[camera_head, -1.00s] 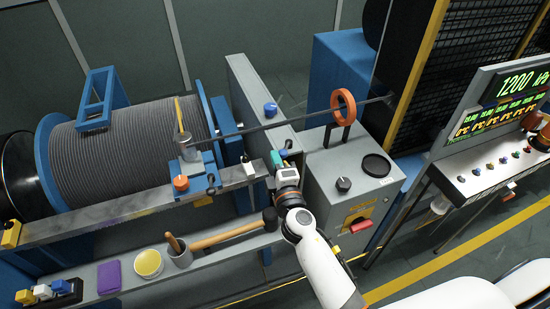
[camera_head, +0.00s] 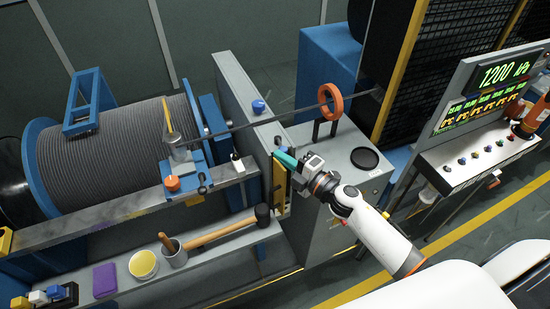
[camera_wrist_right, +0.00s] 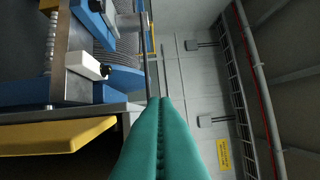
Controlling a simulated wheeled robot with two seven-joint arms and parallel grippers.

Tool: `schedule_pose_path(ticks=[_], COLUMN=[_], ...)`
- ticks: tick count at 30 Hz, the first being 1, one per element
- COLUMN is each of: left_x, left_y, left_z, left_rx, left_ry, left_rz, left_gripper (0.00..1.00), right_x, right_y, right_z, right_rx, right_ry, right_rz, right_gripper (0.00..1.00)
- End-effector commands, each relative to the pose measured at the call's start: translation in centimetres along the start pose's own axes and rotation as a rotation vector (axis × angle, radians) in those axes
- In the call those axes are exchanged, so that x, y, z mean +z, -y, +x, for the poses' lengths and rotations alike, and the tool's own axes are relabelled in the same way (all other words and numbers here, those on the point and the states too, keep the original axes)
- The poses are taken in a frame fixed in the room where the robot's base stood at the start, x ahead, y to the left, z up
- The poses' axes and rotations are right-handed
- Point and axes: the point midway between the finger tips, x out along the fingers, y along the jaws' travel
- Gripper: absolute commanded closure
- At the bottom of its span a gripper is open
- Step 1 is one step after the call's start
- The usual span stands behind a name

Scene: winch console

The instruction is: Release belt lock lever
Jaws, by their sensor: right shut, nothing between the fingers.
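A small white handle with a black end (camera_head: 238,162) sits on the long grey rail (camera_head: 130,207) in front of the cable drum. A white block with a black knob (camera_wrist_right: 88,63), likely the same part, is at upper left in the right wrist view. I cannot tell for sure whether it is the belt lock lever. My right gripper (camera_head: 283,157) has its teal fingers shut and empty, to the right of the white handle and apart from it. Its fingers also show in the right wrist view (camera_wrist_right: 165,102). My left gripper is not in view.
A yellow plate (camera_head: 280,187) stands just below my right gripper. A long bar (camera_head: 255,122) with an orange ring (camera_head: 330,101) crosses behind it. A mallet (camera_head: 228,230), a cup (camera_head: 173,255) and a purple block (camera_head: 105,280) lie on the lower shelf. The grey cabinet (camera_head: 345,150) is at right.

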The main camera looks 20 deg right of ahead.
Motion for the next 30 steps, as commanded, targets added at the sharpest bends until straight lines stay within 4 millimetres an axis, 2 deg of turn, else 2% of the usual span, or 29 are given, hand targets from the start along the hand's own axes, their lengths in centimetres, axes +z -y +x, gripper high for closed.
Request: schedule_pose_path(ticks=[9,18,30], left_x=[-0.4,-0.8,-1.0], left_y=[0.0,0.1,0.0], left_z=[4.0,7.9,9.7], left_rx=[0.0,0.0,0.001], left_ry=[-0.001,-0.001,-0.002], left_rz=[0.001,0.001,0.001], left_gripper=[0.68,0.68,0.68], right_x=[-2.6,-4.7,-6.2], right_y=[-0.4,0.0,0.5], right_z=[-1.3,-1.7,-1.8], right_rx=[0.033,0.058,0.058], right_ry=[0.299,0.557,0.554], right_rz=[0.004,0.015,0.02], right_gripper=[1.0,1.0,1.0])
